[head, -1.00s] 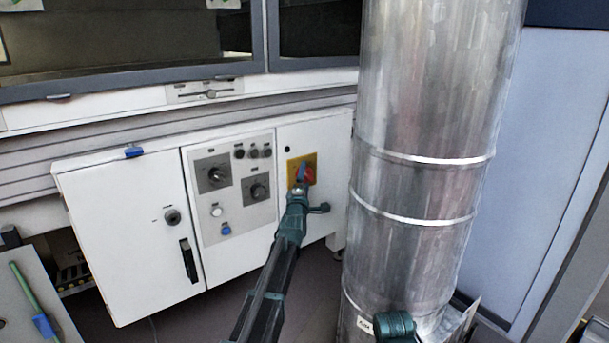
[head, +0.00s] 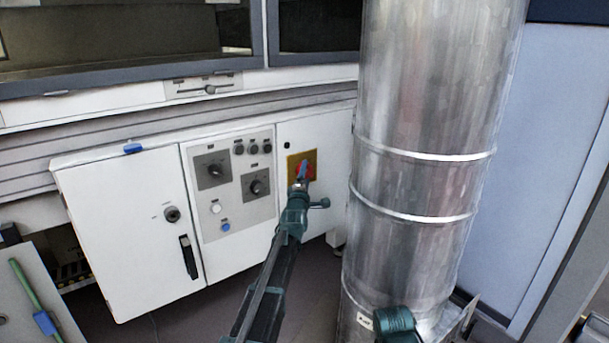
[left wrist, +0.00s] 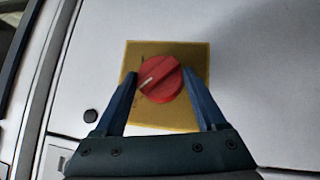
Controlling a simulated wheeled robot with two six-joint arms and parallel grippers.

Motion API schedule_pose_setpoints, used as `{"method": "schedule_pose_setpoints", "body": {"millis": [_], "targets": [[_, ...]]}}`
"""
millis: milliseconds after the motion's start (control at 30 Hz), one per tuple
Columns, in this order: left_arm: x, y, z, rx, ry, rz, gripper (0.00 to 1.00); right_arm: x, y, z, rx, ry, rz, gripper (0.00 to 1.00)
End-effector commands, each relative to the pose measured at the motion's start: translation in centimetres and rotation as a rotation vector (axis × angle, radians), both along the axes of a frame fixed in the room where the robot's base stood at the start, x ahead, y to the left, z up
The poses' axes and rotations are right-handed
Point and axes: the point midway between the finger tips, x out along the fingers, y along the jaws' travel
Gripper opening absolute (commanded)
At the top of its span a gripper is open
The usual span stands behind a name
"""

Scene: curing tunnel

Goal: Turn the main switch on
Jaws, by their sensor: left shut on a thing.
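The main switch is a red round knob (left wrist: 161,79) with a white mark on a yellow plate (left wrist: 140,112). In the left wrist view the white mark slants from lower left to upper right. My left gripper (left wrist: 160,74) has one blue finger on each side of the knob and is shut on it. In the head view the left gripper (head: 302,172) reaches the switch and partly hides the red knob; the yellow plate (head: 312,157) shows around it.
The white cabinet (head: 120,230) carries the switch, with a grey panel of knobs and buttons (head: 232,185) to its left. A large metal duct (head: 420,120) stands close on the right. A green stick with a blue part (head: 40,310) is at lower left.

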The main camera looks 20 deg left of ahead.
Motion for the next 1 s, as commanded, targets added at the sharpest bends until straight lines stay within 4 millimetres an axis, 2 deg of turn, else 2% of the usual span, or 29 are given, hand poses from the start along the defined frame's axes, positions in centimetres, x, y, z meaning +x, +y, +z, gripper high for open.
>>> {"method": "schedule_pose_setpoints", "body": {"millis": [33, 667, 1000], "targets": [[-0.1, 0.1, 0.7, 0.006, -0.023, 0.005, 0.17, 0.0, 0.0, 0.2, 0.000, 0.000, 0.000, 0.50], [-0.2, 0.3, 1.1, 0.054, 0.036, 0.005, 0.17, 0.0, 0.0, 1.7, 0.000, 0.001, 0.000, 0.50], [-0.3, 0.3, 1.4, 0.119, 0.119, 0.005, 0.20, -0.1, 0.0, 3.7, -0.001, 0.002, 0.000, 0.50]]}}
